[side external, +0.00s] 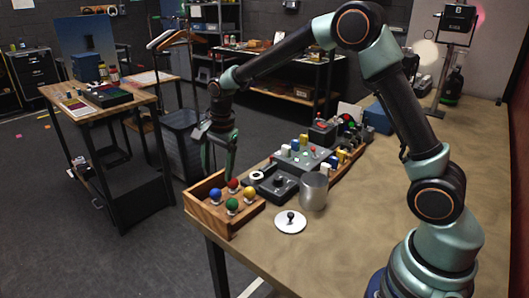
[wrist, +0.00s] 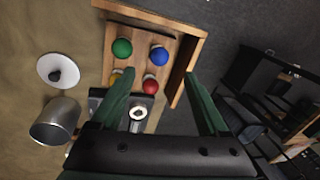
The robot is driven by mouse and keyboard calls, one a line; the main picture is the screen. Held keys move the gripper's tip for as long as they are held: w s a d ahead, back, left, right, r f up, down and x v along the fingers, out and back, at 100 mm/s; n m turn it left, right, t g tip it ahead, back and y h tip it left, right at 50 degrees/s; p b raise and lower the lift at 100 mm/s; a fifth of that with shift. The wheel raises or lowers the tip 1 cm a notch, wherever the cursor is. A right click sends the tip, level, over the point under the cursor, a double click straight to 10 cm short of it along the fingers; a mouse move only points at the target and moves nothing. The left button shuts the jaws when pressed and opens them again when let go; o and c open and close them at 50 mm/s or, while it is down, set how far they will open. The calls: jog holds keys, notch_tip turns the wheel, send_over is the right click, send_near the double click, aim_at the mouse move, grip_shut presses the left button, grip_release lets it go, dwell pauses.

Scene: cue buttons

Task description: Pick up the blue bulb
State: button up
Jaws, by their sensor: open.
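The blue bulb (side external: 215,195) sits in a wooden tray (side external: 205,218) at the table's corner, with the red (side external: 233,185), yellow (side external: 249,193) and green (side external: 232,205) bulbs. In the wrist view the blue bulb (wrist: 158,55) is upper right among the bulbs, near the tray's side wall. My gripper (side external: 219,177) hangs over the back part of the tray, above the bulbs. In the wrist view my gripper (wrist: 160,77) is open and empty, with the blue bulb just above the line between its fingertips. The left finger partly hides the yellow bulb (wrist: 115,79).
A metal cup (side external: 314,191) and a white disc with a black knob (side external: 290,221) stand right of the tray. A dark box with a knob (side external: 277,187) and a grey button panel (side external: 302,156) stand behind. The table's front right is clear.

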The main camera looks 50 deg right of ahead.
aim_at(216, 189)
jog(key=f, duration=0.3)
jog(key=w+f, duration=0.1)
jog(key=f, duration=0.4)
jog(key=shift+w+f, duration=0.3)
jog(key=shift+w, duration=0.05)
grip_shut()
